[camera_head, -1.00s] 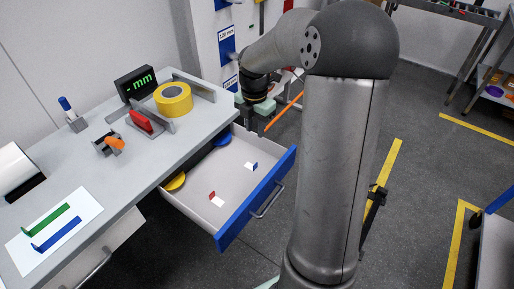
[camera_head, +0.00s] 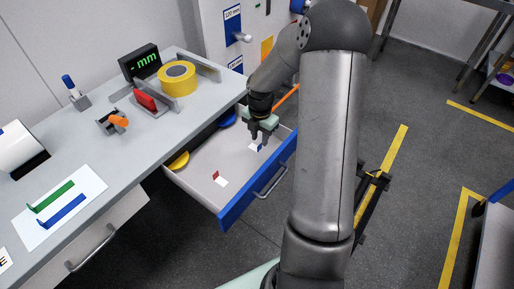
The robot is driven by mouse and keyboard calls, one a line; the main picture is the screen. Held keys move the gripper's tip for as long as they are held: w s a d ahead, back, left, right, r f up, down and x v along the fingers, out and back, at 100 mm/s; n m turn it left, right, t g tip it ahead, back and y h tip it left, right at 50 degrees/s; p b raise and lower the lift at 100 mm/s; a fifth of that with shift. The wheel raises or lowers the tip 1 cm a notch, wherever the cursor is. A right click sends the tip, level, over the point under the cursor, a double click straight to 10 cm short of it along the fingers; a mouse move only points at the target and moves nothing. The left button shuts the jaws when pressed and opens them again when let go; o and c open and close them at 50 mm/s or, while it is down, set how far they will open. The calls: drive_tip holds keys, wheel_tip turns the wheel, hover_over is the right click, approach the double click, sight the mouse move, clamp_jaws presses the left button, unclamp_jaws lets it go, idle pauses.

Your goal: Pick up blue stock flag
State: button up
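The blue stock flag (camera_head: 254,147), a small white and blue piece, lies on the floor of the open drawer (camera_head: 235,209), toward its right end. My gripper (camera_head: 259,142) points down into the drawer, just above the flag and partly in front of it. Its two dark fingers look apart, with nothing seen between them. Whether they touch the flag cannot be told. A similar red and white flag (camera_head: 219,179) lies farther left in the drawer.
The drawer also holds a yellow disc (camera_head: 179,160) and a blue disc (camera_head: 227,118). The drawer's blue front panel rises beside my gripper. The grey bench (camera_head: 90,140) above bears a yellow tape roll (camera_head: 177,78), a display (camera_head: 140,61) and several tools.

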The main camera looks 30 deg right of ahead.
sight(260, 145)
wheel_tip(260, 145, down, 4)
drive_tip(key=shift+w+r, duration=0.1)
drive_tip(key=shift+r, duration=0.15)
drive_tip(key=shift+c, duration=0.3)
clamp_jaws()
drive_tip(key=shift+r, duration=0.2)
